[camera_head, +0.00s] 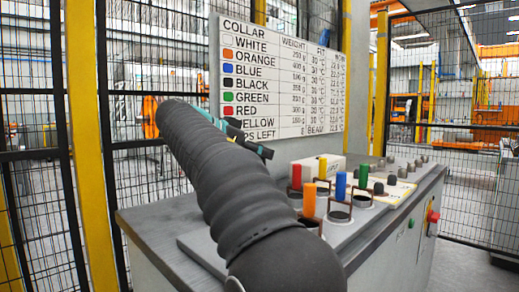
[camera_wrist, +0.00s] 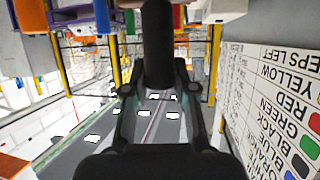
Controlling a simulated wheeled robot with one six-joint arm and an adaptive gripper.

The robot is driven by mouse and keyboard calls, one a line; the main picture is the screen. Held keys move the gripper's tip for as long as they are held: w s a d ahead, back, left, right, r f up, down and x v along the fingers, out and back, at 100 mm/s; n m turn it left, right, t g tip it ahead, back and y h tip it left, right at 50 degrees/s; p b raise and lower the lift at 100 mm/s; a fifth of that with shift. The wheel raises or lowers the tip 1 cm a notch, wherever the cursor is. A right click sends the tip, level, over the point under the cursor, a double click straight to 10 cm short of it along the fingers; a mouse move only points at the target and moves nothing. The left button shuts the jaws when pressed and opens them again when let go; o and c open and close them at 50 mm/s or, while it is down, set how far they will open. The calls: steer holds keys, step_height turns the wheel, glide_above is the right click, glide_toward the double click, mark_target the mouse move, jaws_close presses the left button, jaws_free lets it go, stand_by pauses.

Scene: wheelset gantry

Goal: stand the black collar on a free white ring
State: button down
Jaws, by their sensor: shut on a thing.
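The black collar (camera_wrist: 157,45) is a dark upright cylinder between the fingers of my gripper (camera_wrist: 158,85) in the wrist view. My gripper is shut on it. In the head view my arm hides the collar and most of the gripper; only a dark and teal piece of it shows past the arm. Beyond the arm, coloured collars stand on the bench: orange (camera_head: 309,200), blue (camera_head: 340,187), green (camera_head: 363,177), red (camera_head: 296,176) and yellow (camera_head: 322,168). Pale, dark-rimmed holders show around their feet. I cannot tell which white ring is free.
The grey bench (camera_head: 385,232) carries the collars and several small knobs at its back right. A collar chart (camera_head: 283,75) stands behind it. A red button (camera_head: 433,216) is on its right side. Mesh fencing (camera_head: 470,180) with yellow posts surrounds the area.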

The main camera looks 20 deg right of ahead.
steer(key=shift+s+d, duration=0.1)
steer(key=shift+d, duration=0.25)
steer(key=shift+f+b, duration=1.9)
steer(key=shift+b, duration=0.05)
steer(key=shift+f+b, duration=0.95)
steer(key=shift+f, duration=0.05)
steer(key=shift+r, duration=0.1)
steer(key=c, duration=0.9)
jaws_free()
steer(key=shift+o, duration=0.2)
steer(key=shift+a, duration=0.1)
steer(key=v, duration=1.2)
